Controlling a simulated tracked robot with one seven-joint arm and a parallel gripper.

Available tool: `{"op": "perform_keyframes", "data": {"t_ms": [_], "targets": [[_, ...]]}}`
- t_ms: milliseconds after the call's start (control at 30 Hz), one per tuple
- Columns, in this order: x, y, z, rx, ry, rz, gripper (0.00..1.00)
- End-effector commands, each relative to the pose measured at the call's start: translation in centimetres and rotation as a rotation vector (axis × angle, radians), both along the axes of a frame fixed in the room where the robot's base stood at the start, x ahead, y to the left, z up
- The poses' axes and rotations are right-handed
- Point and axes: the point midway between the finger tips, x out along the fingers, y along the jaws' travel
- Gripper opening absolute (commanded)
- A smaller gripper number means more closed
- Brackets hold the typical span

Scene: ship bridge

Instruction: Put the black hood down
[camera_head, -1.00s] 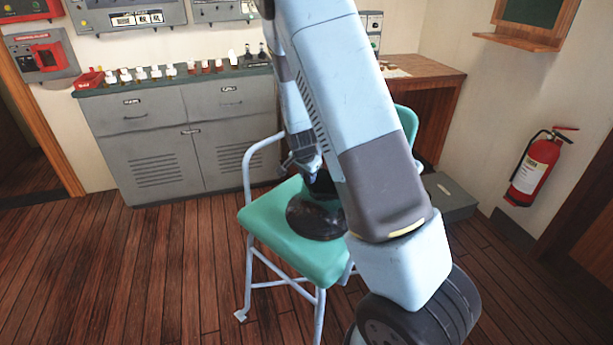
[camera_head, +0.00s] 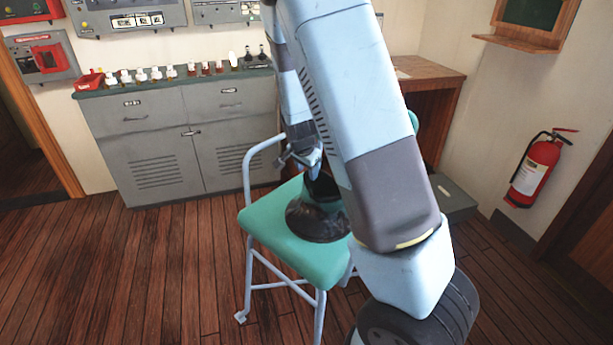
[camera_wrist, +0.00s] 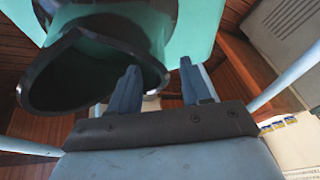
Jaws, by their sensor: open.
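The black hood (camera_head: 318,220) rests on the green seat of a chair (camera_head: 285,245). Its wide dark lower part is on the seat and a narrower part rises toward my gripper. My gripper (camera_head: 303,158) is just above the hood, partly hidden by my arm. In the wrist view my gripper (camera_wrist: 162,88) is open, with its two blue fingers apart. The hood's black rim (camera_wrist: 30,90) shows there at the left, with its right edge between the fingers. I cannot tell whether a finger touches it.
A grey cabinet (camera_head: 160,150) with small bottles on top stands behind the chair. A wooden desk (camera_head: 435,80) is behind at the right. A red fire extinguisher (camera_head: 530,172) hangs on the right wall. The wooden floor at the left is clear.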

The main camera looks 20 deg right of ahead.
Motion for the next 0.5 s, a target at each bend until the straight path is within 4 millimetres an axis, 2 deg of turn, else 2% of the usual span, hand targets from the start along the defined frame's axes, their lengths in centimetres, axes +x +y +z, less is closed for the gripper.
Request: {"op": "perform_keyframes", "data": {"t_ms": [300, 500], "targets": [[-1.4, 1.1, 4.3, 0.001, -0.003, 0.003, 0.48], [-2.0, 1.4, 6.1, 0.0, -0.001, 0.003, 0.48]]}}
